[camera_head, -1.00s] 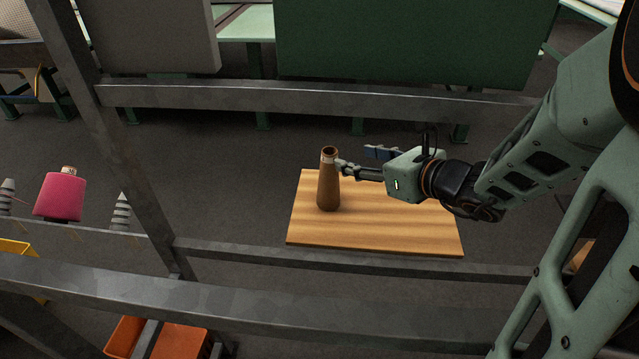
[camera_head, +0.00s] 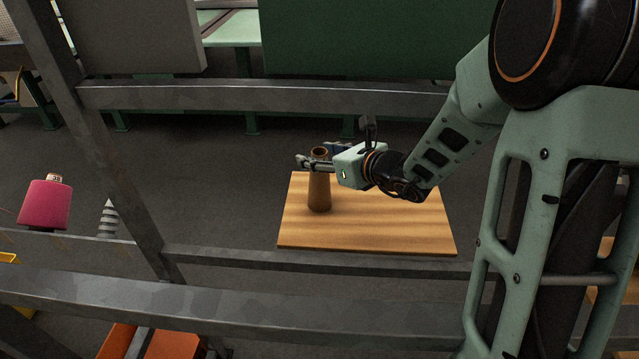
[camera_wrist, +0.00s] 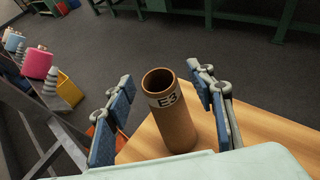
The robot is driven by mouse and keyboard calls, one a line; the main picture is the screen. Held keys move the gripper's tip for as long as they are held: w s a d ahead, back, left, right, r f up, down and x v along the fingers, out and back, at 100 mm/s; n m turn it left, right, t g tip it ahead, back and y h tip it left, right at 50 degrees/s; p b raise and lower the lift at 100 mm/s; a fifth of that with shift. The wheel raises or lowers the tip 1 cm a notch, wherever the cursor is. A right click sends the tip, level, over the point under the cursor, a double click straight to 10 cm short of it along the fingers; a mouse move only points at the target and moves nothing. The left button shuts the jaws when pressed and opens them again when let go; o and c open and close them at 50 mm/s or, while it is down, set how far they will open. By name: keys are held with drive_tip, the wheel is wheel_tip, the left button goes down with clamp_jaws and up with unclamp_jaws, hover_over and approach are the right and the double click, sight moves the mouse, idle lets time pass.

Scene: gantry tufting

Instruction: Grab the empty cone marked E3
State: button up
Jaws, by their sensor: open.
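The empty brown cone marked E3 (camera_head: 319,192) stands upright on a wooden board (camera_head: 400,228). In the wrist view the cone (camera_wrist: 177,128) shows its open top and a pale band lettered E3. My gripper (camera_head: 314,163) is at the cone's upper part, coming from the right. In the wrist view my gripper (camera_wrist: 160,98) is open, with one blue-padded finger on each side of the cone. Gaps show between the pads and the cone, so it is not gripped.
Grey metal frame bars (camera_head: 270,96) cross in front of and behind the board. A pink cone of yarn (camera_head: 46,205) and an empty grey peg (camera_head: 108,219) are at the left. An orange bin (camera_head: 160,342) is low at the left. The board right of the cone is clear.

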drive_tip(key=c, duration=1.2)
drive_tip(key=shift+o, duration=0.2)
drive_tip(key=shift+r, duration=0.15)
